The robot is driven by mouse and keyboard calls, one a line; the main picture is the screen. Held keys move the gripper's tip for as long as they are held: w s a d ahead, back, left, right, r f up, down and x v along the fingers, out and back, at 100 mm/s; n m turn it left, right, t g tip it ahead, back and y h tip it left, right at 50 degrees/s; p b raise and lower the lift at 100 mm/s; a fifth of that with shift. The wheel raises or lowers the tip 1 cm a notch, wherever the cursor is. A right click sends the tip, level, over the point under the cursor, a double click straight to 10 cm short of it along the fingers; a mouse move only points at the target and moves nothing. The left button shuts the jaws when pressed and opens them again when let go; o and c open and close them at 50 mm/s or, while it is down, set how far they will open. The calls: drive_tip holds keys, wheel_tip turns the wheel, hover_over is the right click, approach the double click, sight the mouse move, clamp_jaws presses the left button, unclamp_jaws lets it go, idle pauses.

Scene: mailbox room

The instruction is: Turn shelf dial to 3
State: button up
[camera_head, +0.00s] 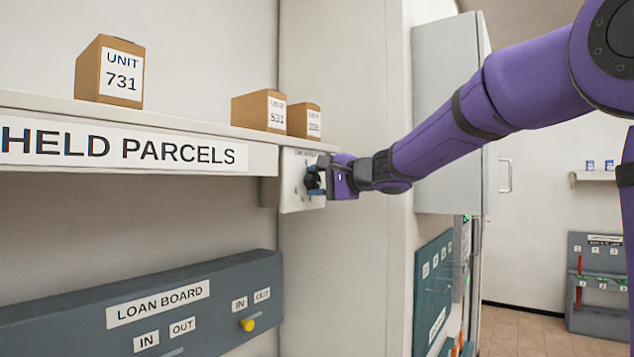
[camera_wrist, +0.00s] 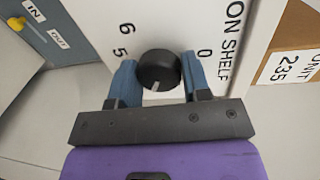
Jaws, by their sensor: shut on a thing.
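The shelf dial is a round black knob (camera_wrist: 158,70) on a white panel (camera_wrist: 185,22) at the end of the held-parcels shelf. In the wrist view a white mark on the knob points down toward my gripper's palm. The digits 6 and 5 show to the left of the knob and 0 to its right; other digits are hidden or out of view. My gripper (camera_wrist: 157,77) is shut on the knob, one blue finger on each side. In the head view my gripper (camera_head: 315,181) is at the panel (camera_head: 297,192) and largely covers the dial.
Brown parcels (camera_head: 110,72) (camera_head: 259,111) (camera_head: 304,121) stand on the shelf (camera_head: 185,118); the one marked 235 (camera_wrist: 288,62) is close to the panel. The grey loan board (camera_head: 150,312) is below. A grey cabinet (camera_head: 448,115) is on the wall behind my arm.

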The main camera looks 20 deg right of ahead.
drive_tip(key=o, duration=0.9)
drive_tip(key=shift+f, duration=0.1)
drive_tip(key=shift+s, duration=0.1)
drive_tip(key=v, duration=1)
drive_tip(key=shift+s+d, duration=0.25)
